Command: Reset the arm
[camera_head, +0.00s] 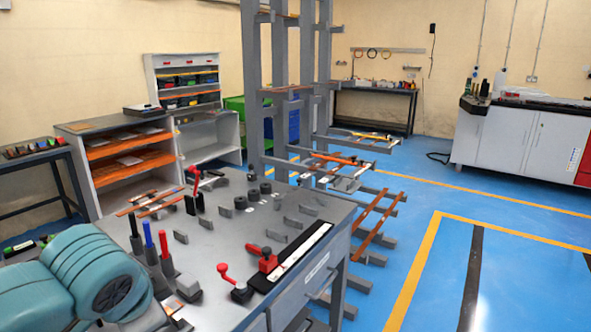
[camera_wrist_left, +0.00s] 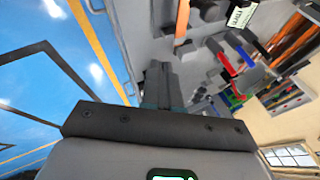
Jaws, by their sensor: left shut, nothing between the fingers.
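The grey metal bench (camera_head: 215,243) stands in front of me in the head view. It carries a red-knobbed lever (camera_head: 228,276), a red clamp-like block (camera_head: 266,260) beside a black-and-white strip, and a red-and-black lever (camera_head: 195,184) at the back. My teal left arm fills the lower left of the head view; its fingers cannot be made out there. In the left wrist view my left gripper (camera_wrist_left: 161,82) is shut and empty, its fingers together over the grey bench side. The right gripper is in neither view.
Blue- and red-handled tools (camera_head: 165,249) stand upright at the bench's left. A tall grey rack (camera_head: 281,90) with copper bars rises behind the bench. Shelves (camera_head: 130,157) stand at the back left. The blue floor (camera_head: 445,200) on the right is clear.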

